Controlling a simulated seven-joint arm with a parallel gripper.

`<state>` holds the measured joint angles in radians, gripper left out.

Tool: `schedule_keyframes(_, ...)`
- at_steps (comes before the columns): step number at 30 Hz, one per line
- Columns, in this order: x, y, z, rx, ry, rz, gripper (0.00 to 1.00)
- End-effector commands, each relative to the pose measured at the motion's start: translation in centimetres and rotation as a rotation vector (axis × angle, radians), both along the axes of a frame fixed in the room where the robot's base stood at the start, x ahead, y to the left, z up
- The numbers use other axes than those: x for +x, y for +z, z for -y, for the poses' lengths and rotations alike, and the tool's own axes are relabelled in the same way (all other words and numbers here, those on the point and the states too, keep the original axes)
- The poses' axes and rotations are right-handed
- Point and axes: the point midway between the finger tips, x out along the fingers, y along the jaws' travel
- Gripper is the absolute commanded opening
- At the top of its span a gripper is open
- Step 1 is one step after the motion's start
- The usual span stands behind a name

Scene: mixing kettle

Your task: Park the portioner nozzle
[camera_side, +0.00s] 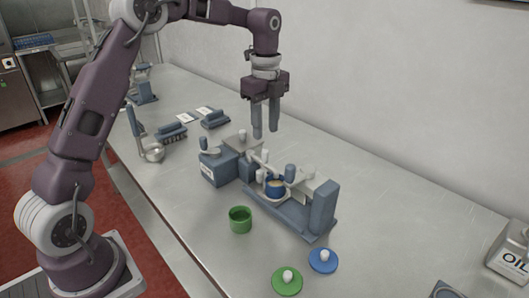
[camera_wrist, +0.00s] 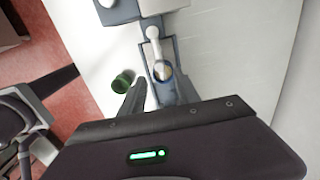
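The blue-grey kettle machine (camera_side: 318,210) stands on the bench in the side view. A small blue pot (camera_side: 275,189) with yellowish contents sits in it. A pale arm (camera_side: 262,164) with upright knobs lies beside and partly over the pot; I take this for the portioner nozzle, though its tip is unclear. In the wrist view a pale arm with a round end (camera_wrist: 153,33) points to the pot's round opening (camera_wrist: 162,70). My gripper (camera_side: 265,134) hangs above and behind the machine, fingers down, apart and empty. In the wrist view its fingers straddle the machine's image.
A green cup (camera_side: 240,220) stands in front of the machine. A green lid (camera_side: 287,281) and a blue lid (camera_side: 323,261) lie at the front. A ladle (camera_side: 152,153) and dark blocks (camera_side: 172,132) are at left.

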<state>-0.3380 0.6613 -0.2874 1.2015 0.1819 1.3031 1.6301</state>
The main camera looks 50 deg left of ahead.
Motion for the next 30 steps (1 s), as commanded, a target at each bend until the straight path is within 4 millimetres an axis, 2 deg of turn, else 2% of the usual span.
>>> schedule_keyframes(19, -0.1, -7.6, -0.1, -0.001, -0.001, -0.002, 0.38)
schedule_keyframes(30, -0.1, -8.0, -0.2, 0.000, -0.001, 0.000, 0.38)
